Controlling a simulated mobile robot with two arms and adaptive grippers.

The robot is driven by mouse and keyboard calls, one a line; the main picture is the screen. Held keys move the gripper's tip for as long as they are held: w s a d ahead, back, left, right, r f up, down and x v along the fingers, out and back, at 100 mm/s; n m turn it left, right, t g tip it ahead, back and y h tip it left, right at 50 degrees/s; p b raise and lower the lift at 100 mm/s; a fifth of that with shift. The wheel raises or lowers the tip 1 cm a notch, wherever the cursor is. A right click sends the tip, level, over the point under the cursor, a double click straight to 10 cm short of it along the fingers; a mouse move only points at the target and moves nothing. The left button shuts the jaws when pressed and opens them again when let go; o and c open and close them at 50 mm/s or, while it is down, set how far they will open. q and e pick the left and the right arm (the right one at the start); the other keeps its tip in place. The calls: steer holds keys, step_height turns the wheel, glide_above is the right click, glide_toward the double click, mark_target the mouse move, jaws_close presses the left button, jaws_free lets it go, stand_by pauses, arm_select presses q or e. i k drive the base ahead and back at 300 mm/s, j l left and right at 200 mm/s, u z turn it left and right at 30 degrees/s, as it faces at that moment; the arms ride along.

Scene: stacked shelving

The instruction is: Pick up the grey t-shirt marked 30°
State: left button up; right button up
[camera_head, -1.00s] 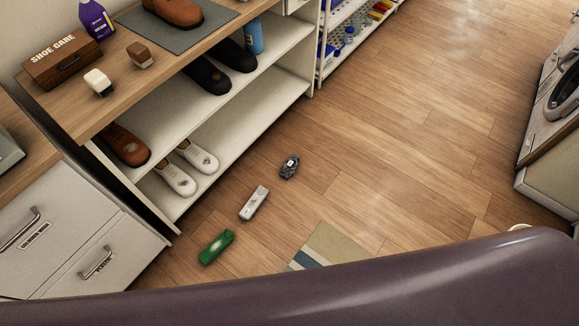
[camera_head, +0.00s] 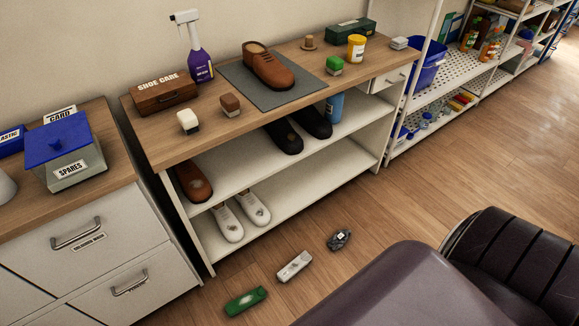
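I cannot make out a grey t-shirt marked 30° in the head view. A small dark grey item (camera_head: 339,239) with a pale mark lies on the floor in front of the shoe shelf; I cannot tell what it is or read the mark. Neither gripper is in view. Large dark purple parts, apparently of my own body, cover the lower right and hide the floor there.
A shoe-care bench (camera_head: 155,138) holds a brown shoe (camera_head: 268,66), a purple spray bottle (camera_head: 199,62) and brushes, with shoes below. A white item (camera_head: 294,266) and a green item (camera_head: 245,301) lie on the floor. Drawers (camera_head: 129,284) stand left. Floor at right is clear.

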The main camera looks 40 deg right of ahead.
mark_target(337, 241)
steer(key=l+u, duration=0.3)
steer(key=l, duration=0.15)
steer(key=l+u, duration=0.25)
steer(key=l, duration=0.2)
steer(key=l+u, duration=0.3)
steer(key=l, duration=0.15)
steer(key=k+l+u, duration=0.25)
steer(key=l, duration=0.15)
steer(key=l+u, duration=0.3)
steer(key=k+l+u, duration=0.3)
steer(key=l, duration=0.15)
